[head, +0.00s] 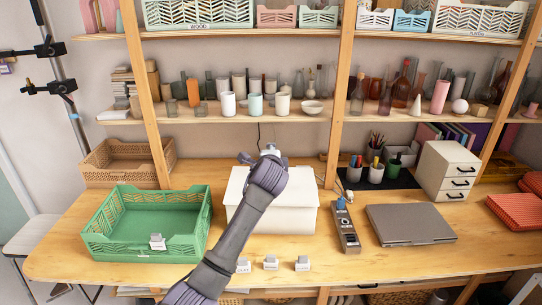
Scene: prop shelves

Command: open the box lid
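A white box (298,216) stands on the wooden table near the middle of the head view. Its pale lid (300,188) appears to lie flat and shut on top, though my arm covers much of it. My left arm comes in from the lower left and crosses in front of the box. My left gripper (270,150) is at the back edge of the box, as seen in the picture. Its fingers are small and mostly hidden by the wrist, so I cannot tell their opening or any contact with the lid. My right gripper is not in view.
A green basket (187,239) stands left of the box. A power strip (344,228) and a closed grey laptop (410,224) lie to its right. Several small label holders (270,263) stand in front. Shelves with cups and bottles (228,104) rise behind the table.

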